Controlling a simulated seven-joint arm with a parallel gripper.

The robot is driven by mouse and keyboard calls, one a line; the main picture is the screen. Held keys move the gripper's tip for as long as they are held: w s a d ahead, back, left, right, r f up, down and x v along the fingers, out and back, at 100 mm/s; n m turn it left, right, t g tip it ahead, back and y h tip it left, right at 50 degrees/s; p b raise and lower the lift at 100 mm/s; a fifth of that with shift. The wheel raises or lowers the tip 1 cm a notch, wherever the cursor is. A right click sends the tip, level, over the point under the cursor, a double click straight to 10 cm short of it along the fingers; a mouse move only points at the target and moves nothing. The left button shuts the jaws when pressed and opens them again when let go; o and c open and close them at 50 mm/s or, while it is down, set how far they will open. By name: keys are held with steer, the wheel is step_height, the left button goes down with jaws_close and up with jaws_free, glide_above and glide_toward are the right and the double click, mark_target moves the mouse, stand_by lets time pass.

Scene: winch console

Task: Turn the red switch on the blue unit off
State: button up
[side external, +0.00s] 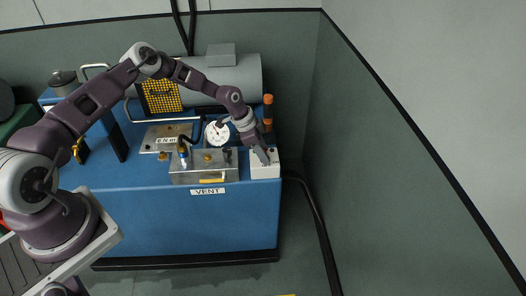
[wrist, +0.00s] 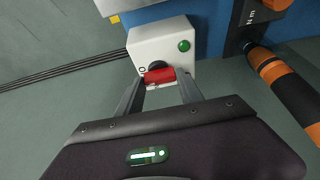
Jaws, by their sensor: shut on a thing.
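The red switch (wrist: 158,75) is a rotary handle on a black base, on the lower part of a white box (wrist: 152,41). Its handle lies roughly crosswise in the wrist view, with its left end near a dark round mark on the box. My gripper (wrist: 163,82) has one finger at each end of the handle and is shut on it. In the side external view, the white box (side external: 265,172) sits at the right front corner of the blue unit (side external: 190,222). My gripper (side external: 266,157) reaches down to its top there, and the switch is too small to make out.
A green button or lamp (wrist: 184,46) sits on the box beside the switch. An orange and black post (side external: 268,112) stands behind the box. A metal box (side external: 205,175), a round gauge (side external: 217,133) and a grey cylinder (side external: 232,76) are close by on the unit.

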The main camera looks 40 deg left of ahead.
stand_by(0.4)
steer(key=o, duration=1.4)
steer(key=v, duration=0.7)
